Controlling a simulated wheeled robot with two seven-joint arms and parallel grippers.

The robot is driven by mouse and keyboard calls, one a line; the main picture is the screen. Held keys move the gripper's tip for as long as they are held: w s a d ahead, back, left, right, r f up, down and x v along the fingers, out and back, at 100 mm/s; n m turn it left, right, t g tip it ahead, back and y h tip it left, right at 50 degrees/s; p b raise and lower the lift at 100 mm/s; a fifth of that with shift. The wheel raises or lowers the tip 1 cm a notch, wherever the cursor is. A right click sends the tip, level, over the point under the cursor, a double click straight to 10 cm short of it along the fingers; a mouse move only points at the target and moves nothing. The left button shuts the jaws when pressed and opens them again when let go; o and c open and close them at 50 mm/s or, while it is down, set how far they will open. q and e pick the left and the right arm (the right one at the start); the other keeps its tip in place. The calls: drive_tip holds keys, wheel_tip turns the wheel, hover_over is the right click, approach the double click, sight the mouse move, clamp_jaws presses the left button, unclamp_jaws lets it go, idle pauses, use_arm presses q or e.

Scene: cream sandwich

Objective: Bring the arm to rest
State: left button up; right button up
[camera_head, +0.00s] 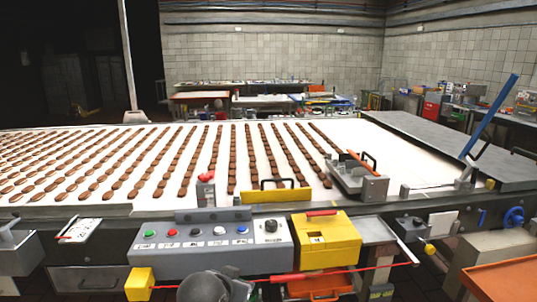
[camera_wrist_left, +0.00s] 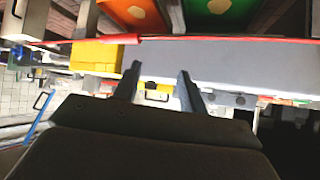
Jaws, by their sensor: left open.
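My left gripper (camera_wrist_left: 159,72) shows in the left wrist view, its two dark fingers apart with nothing between them. Past the fingers, that view shows the grey control box (camera_wrist_left: 225,62) and the yellow box (camera_wrist_left: 95,55), turned upside down. In the head view, a dark rounded part shows at the bottom edge in front of the control box (camera_head: 205,250); I cannot make out gripper fingers on it. Whether the gripper touches the box cannot be told. My right gripper is in neither view.
A white conveyor (camera_head: 400,160) carries many rows of brown biscuits (camera_head: 165,165). The yellow box (camera_head: 325,238) stands right of the buttons. A red cord (camera_head: 345,269) runs along the front. A blue lever (camera_head: 490,115) rises at right. An orange surface (camera_head: 505,280) lies at lower right.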

use_arm(q)
drive_tip(key=s+a+f+n+g+y+p, duration=0.1)
drive_tip(key=s+a+f+g, duration=0.15)
drive_tip(key=s+f, duration=0.5)
drive_tip(key=s+a+f+n+g, duration=0.15)
drive_tip(key=s+a+f, duration=0.25)
drive_tip(key=s+f, duration=0.4)
drive_tip(key=s+f+g+p, duration=0.1)
drive_tip(key=s+f+g, duration=0.2)
drive_tip(key=s+f, duration=0.8)
drive_tip(key=s, duration=0.4)
drive_tip(key=shift+s+m+g, duration=0.2)
drive_tip(key=shift+m+g, duration=0.1)
drive_tip(key=shift+m, duration=0.05)
